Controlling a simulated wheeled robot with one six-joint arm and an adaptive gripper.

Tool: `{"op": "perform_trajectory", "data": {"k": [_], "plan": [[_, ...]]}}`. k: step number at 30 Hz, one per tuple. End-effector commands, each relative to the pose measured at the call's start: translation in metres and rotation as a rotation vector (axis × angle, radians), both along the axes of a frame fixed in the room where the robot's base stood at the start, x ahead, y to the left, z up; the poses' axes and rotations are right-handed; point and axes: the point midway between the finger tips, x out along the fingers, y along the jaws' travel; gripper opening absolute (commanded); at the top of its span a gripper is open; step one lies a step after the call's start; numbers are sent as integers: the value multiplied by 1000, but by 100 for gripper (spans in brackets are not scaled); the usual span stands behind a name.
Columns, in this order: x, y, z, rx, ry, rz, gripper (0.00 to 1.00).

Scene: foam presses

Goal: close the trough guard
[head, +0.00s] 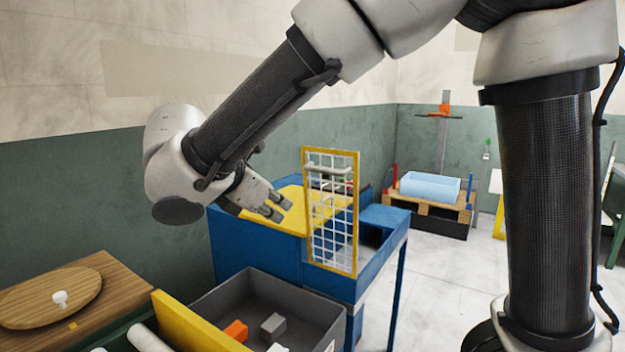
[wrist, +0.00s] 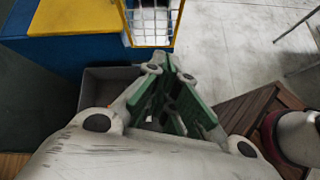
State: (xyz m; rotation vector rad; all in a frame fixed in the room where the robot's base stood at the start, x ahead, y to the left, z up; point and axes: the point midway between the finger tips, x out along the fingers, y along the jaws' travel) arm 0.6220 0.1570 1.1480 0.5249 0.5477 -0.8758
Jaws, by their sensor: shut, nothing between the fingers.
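The trough guard (head: 332,210) is a white wire grid in a yellow frame, with a grey handle bar near its top. It stands upright at the front of the blue press (head: 258,238), its top above the yellow cover. A dark opening shows at its right. In the wrist view the guard's lower part (wrist: 151,45) is at the top edge. My gripper (head: 279,208) is shut and empty, left of the guard and apart from it, in front of the yellow cover (head: 290,205). In the wrist view the green-padded fingers (wrist: 168,72) come together below the guard.
A grey bin (head: 330,308) with an orange block (head: 236,330) and grey blocks stands below the press. A wooden bench (head: 110,285) is at lower left.

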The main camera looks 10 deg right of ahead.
Motion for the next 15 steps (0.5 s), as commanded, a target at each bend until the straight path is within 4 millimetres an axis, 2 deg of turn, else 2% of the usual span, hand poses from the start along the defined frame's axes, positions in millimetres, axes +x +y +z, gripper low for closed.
{"op": "perform_trajectory", "data": {"k": [1, 3, 5, 10, 15], "plan": [[12, 3, 18, -74, -15, 49, 0], [20, 3, 44, -165, -27, 111, 0], [23, 1, 54, -231, -18, 143, 0], [25, -6, 55, -292, 26, 175, 0], [39, -22, 44, -292, 28, 173, 0]]}}
